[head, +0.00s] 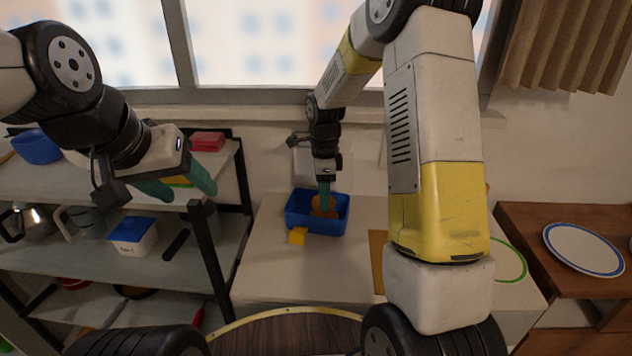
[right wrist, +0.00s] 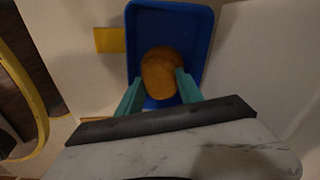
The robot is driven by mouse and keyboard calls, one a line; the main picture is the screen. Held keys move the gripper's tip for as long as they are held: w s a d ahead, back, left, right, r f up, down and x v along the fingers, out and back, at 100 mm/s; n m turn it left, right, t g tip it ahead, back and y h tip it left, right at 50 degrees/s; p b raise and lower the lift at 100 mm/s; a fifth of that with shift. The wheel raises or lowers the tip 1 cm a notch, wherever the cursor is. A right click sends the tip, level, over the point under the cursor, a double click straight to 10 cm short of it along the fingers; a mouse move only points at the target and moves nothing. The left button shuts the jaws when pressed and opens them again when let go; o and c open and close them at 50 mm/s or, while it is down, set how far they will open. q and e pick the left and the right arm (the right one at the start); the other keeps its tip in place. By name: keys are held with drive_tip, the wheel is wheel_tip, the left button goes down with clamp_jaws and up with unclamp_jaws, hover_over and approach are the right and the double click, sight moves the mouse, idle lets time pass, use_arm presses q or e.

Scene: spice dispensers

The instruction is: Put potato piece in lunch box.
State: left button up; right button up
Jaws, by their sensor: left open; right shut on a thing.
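The lunch box (head: 301,226) is an open blue tray on the white counter. The potato piece (head: 317,211) is brown-orange and shows inside the box's outline. My right gripper (head: 325,194) points down into the box and is shut on the potato piece. In the right wrist view the potato piece (right wrist: 161,73) sits between the two green fingers, over the blue lunch box (right wrist: 199,45). Whether it touches the box floor I cannot tell. My left gripper (head: 178,188) is open and empty, in front of the shelf at the left.
A yellow piece (head: 297,236) lies against the box's front side. A shelf (head: 95,264) at the left holds a blue-lidded container (head: 133,235) and kettle (head: 27,222). A blue-rimmed plate (head: 584,248) rests on the wooden cabinet at the right.

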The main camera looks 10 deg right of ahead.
drive_tip(key=o, duration=1.5)
drive_tip(key=shift+c, duration=0.2)
drive_tip(key=shift+r, duration=3.9)
drive_tip(key=s+d+r+n+t+y, duration=0.1)
drive_tip(key=s+d+r+n+t, duration=0.15)
drive_tip(key=s+r+n, duration=0.8)
drive_tip(key=s+r+n+t+y, duration=0.1)
drive_tip(key=s+r+n+t, duration=0.2)
drive_tip(key=s+n, duration=0.5)
drive_tip(key=s, duration=0.5)
drive_tip(key=shift+s+n+t, duration=0.25)
drive_tip(key=shift+n+t, duration=0.1)
